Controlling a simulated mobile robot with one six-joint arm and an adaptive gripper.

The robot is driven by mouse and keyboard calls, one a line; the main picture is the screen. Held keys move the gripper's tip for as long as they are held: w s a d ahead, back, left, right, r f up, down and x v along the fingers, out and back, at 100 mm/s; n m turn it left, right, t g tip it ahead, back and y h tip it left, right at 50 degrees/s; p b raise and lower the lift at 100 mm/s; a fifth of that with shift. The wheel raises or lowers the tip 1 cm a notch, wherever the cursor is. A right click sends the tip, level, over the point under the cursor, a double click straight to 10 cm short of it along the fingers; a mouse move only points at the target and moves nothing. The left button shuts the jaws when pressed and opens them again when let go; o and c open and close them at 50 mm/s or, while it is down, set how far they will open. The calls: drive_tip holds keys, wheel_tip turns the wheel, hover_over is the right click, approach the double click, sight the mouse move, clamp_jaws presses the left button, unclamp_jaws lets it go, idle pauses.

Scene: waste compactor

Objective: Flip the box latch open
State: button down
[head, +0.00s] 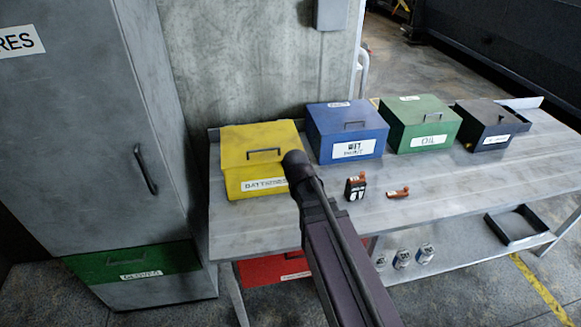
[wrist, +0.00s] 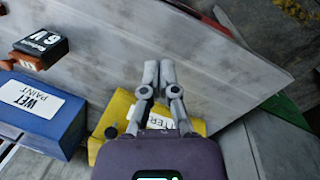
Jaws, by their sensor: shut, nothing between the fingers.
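The yellow box (head: 242,167) labelled for batteries stands on the metal workbench (head: 420,195), lid closed, with a dark handle on top. No latch can be made out on it; my arm covers its right front corner in the head view. My gripper (wrist: 159,66) shows in the wrist view with its two fingers together and nothing between them. It is in front of the yellow box (wrist: 122,108), whose label is partly hidden behind the fingers. Whether the fingers touch the box cannot be told. In the head view the fingers are hidden behind my arm.
A blue paint box (head: 346,128), a green oil box (head: 418,122) and a black box (head: 490,127) stand to the right. A 9V battery (head: 356,187) and a small orange-brown item (head: 399,192) lie in front. A grey cabinet (head: 90,120) stands close on the left.

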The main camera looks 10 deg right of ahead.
drive_tip(key=w+a+r+n+t+h+p, duration=0.1)
drive_tip(key=w+a+r+n+h, duration=0.1)
drive_tip(key=w+a+n, duration=0.3)
drive_tip(key=w+a+r+n+h+p, duration=0.2)
drive_tip(key=w+a+r+n, duration=0.3)
drive_tip(key=w+n, duration=0.5)
drive_tip(key=w+h, duration=0.1)
drive_tip(key=w, duration=0.2)
drive_tip(key=shift+w+a+t, duration=0.2)
drive_tip(key=shift+a+t, duration=0.1)
drive_tip(key=shift+t, duration=0.1)
drive_tip(key=shift+f, duration=0.15)
drive_tip(key=d+r+b+x, duration=0.1)
drive_tip(key=d+b+x, duration=0.1)
drive_tip(key=b+x, duration=0.6)
drive_tip(key=shift+w+d+r+x, duration=0.2)
drive_tip(key=shift+w+d+x, duration=0.1)
drive_tip(key=shift+x, duration=1.85)
drive_tip(key=shift+a, duration=0.2)
drive_tip(key=shift+r, duration=0.1)
